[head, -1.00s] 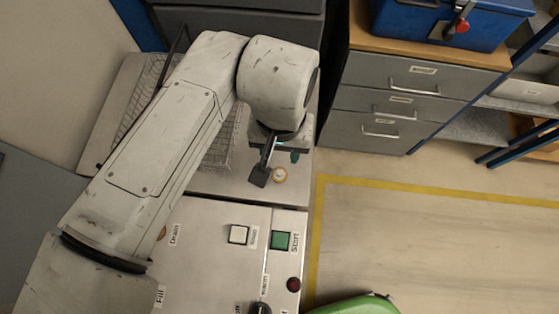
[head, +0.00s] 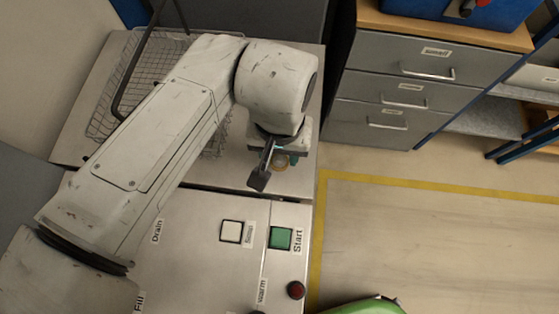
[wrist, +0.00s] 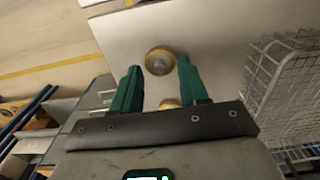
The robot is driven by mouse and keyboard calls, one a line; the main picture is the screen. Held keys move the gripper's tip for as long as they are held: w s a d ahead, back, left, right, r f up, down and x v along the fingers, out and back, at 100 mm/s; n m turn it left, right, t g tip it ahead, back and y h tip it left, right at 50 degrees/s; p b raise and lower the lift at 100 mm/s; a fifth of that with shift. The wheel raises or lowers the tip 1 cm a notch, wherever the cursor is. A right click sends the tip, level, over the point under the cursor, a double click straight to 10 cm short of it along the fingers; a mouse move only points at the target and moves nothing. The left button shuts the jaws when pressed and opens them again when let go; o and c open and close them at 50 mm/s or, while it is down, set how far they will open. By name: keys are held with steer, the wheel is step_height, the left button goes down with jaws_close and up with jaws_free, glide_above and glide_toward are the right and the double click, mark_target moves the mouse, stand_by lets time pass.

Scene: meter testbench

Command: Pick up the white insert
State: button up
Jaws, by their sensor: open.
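The white insert (wrist: 159,60) looks like a small round piece with a pale centre and a brass-coloured rim. It lies on the steel top between and slightly beyond my fingertips in the wrist view. My gripper (wrist: 160,75) is open, with a green finger on each side of the piece and visible gaps. A second brass-coloured round piece (wrist: 170,103) shows nearer the palm, partly hidden by it. In the head view, one round piece (head: 280,166) shows beside my gripper (head: 275,168), partly covered by it. I cannot tell the fingertip height above the top.
A wire basket (head: 125,85) stands on the steel bench, partly behind my arm. The panel in front has a white button (head: 231,231), a green Start button (head: 281,238) and a red button (head: 296,290). Grey drawers (head: 405,90) stand beyond the bench.

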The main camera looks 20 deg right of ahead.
steer(key=shift+f+b, duration=0.3)
steer(key=shift+f, duration=0.4)
steer(key=shift+r, duration=0.1)
steer(key=shift+c, duration=0.2)
steer(key=c, duration=0.7)
steer(key=shift+o, duration=0.2)
steer(key=shift+r, duration=0.1)
